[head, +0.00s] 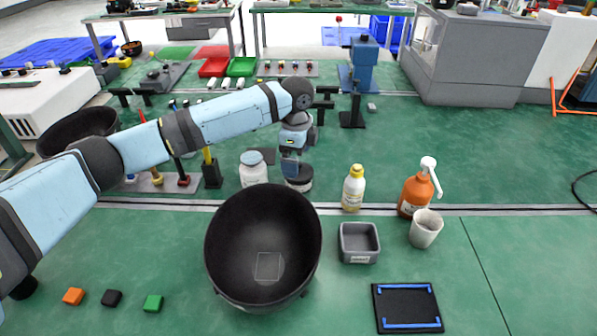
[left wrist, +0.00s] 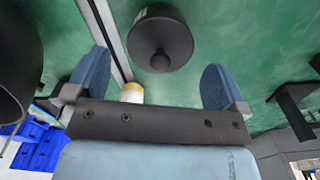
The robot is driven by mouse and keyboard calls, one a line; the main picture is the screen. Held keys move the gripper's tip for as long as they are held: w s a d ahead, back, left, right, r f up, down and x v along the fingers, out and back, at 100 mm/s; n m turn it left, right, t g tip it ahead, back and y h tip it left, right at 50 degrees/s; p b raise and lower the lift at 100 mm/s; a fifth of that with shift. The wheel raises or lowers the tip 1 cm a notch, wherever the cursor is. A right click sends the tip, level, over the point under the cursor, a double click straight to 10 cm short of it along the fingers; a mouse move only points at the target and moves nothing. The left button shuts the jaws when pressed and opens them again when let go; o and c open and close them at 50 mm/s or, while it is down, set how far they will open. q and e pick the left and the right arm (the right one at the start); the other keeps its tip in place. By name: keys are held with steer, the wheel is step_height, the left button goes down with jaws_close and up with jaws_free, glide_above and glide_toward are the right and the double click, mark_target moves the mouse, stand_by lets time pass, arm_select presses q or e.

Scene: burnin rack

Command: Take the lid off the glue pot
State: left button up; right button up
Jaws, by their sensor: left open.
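The glue pot (head: 299,186) appears to be the short pot with a dark lid and pale lower side, standing on the green bench behind the big black bowl. In the left wrist view, its round black lid (left wrist: 172,33) with a small knob lies ahead of the fingers. My left gripper (head: 290,170) points down at the pot and partly hides it in the head view. In the left wrist view, its two blue fingers (left wrist: 155,68) are wide apart with nothing between them. I cannot tell whether they touch the lid. My right gripper is not in view.
A white jar with a blue lid (head: 254,170) stands close left of the pot. The black bowl (head: 223,240) is in front. A yellow-capped bottle (head: 353,190), an orange pump bottle (head: 413,194), a grey bin (head: 360,257) and a white cup (head: 425,231) stand to the right.

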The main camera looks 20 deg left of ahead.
arm_select(q)
step_height(320, 180, down, 3)
steer(key=shift+a+f, duration=0.1)
steer(key=shift+f, duration=0.1)
steer(key=c, duration=0.8)
steer(key=shift+r, duration=0.15)
